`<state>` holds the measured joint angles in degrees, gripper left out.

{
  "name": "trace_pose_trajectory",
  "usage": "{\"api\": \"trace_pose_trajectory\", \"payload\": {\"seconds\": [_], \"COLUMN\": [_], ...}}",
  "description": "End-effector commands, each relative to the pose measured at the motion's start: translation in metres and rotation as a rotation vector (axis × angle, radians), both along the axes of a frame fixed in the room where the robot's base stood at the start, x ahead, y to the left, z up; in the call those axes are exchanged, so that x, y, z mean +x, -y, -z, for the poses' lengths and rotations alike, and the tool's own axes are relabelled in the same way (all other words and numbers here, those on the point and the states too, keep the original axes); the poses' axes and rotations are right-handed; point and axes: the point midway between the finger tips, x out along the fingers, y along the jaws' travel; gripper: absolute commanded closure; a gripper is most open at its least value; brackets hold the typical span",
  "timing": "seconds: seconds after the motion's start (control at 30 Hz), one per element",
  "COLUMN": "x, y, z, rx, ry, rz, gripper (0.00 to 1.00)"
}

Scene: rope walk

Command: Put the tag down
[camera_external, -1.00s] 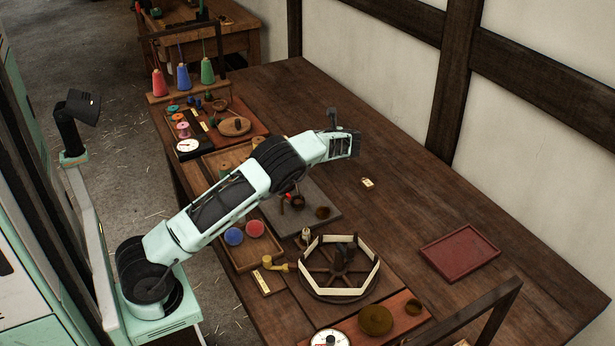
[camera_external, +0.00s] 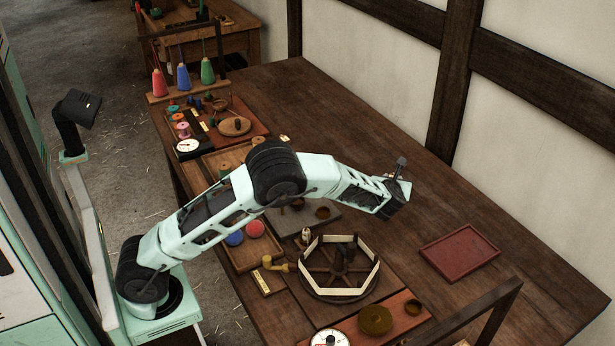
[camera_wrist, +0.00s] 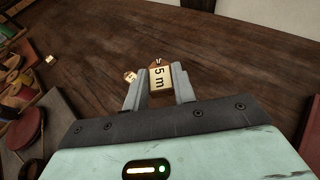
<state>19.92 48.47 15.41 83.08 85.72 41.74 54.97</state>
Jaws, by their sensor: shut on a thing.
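A cream tag (camera_wrist: 158,80) marked "5 m", with a brown end, is between the two grey fingers of my gripper (camera_wrist: 159,86) in the wrist view. The fingers are shut on it. I cannot tell whether it touches the table. In the external view my gripper (camera_external: 392,203) is over the open middle of the table, left of the red tray (camera_external: 460,252); its fingertips and the held tag are hidden there. A second small cream tag (camera_wrist: 130,76) lies on the wood just left of the fingers in the wrist view.
The wooden table (camera_external: 445,205) is bare around the gripper toward the wall. A wheel-like frame with cream panels (camera_external: 340,268) stands to the front left. A tray with blue and red balls (camera_external: 256,229) is farther left. Another small tag (camera_external: 284,138) lies farther back.

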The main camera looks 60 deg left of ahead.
Motion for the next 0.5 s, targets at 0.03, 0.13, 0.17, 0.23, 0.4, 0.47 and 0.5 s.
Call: {"api": "trace_pose_trajectory", "payload": {"seconds": [0.03,0.13,0.17,0.23,0.4,0.47,0.5], "x": [-0.001,-0.001,-0.001,-0.001,0.0,0.0,0.0], "y": [0.002,0.002,0.002,0.001,0.001,0.001,0.001], "z": [0.01,0.03,0.036,0.047,0.06,0.065,0.07], "rx": [0.001,0.0,0.001,0.001,0.001,0.001,0.0], "ry": [-0.006,-0.007,-0.007,-0.006,-0.003,-0.003,-0.004], "rz": [0.004,0.005,0.005,0.004,0.003,0.003,0.002], "gripper": [0.95,0.95,0.95,0.95,0.95,0.95,0.95]}}
